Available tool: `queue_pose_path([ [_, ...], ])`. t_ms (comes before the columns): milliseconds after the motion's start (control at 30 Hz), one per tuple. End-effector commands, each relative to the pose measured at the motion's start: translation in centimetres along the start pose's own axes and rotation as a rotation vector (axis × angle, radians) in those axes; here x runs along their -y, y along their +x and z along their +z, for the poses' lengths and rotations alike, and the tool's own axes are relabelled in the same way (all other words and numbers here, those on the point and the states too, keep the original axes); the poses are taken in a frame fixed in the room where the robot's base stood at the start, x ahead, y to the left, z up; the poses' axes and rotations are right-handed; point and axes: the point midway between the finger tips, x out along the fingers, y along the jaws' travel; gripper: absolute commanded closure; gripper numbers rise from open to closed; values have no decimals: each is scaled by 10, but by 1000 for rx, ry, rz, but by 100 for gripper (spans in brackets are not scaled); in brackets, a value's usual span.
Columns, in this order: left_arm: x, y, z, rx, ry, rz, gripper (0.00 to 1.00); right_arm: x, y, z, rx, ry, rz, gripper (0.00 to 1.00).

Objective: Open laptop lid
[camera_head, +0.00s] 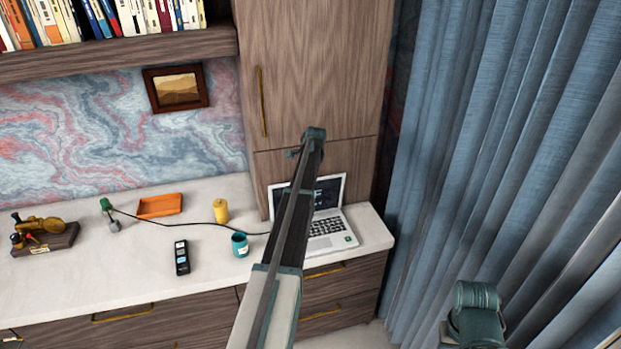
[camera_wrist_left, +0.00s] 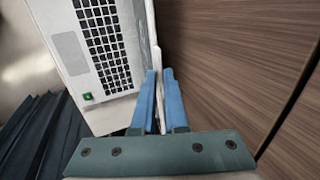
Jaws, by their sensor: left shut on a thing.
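The laptop (camera_head: 333,228) stands on the right end of the desk with its lid (camera_head: 331,190) raised and the screen showing. My left arm crosses in front of it and hides its left part. My left gripper is hidden in the head view. In the left wrist view, the blue fingers of my left gripper (camera_wrist_left: 160,74) are shut on the thin edge of the laptop lid (camera_wrist_left: 156,48). The keyboard (camera_wrist_left: 102,38) lies left of the fingers. My right gripper is out of sight; only part of my right arm shows at the bottom right.
A teal mug (camera_head: 240,245), a yellow container (camera_head: 221,211) and a black remote-like object (camera_head: 182,258) stand left of the laptop. An orange tray (camera_head: 160,206) lies further left. A wooden cabinet (camera_head: 310,70) rises behind the laptop, and blue curtains (camera_head: 480,130) hang at right.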

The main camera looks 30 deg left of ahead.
Motion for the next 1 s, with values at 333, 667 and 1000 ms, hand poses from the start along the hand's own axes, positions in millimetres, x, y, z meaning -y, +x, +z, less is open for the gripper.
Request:
queue_pose_path([
  [333,6,1,2,2,0,-2,100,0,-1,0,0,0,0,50],
  [667,5,1,2,3,0,-2,80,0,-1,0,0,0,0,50],
  [1000,5,-2,0,1,0,-1,80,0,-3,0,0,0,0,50],
])
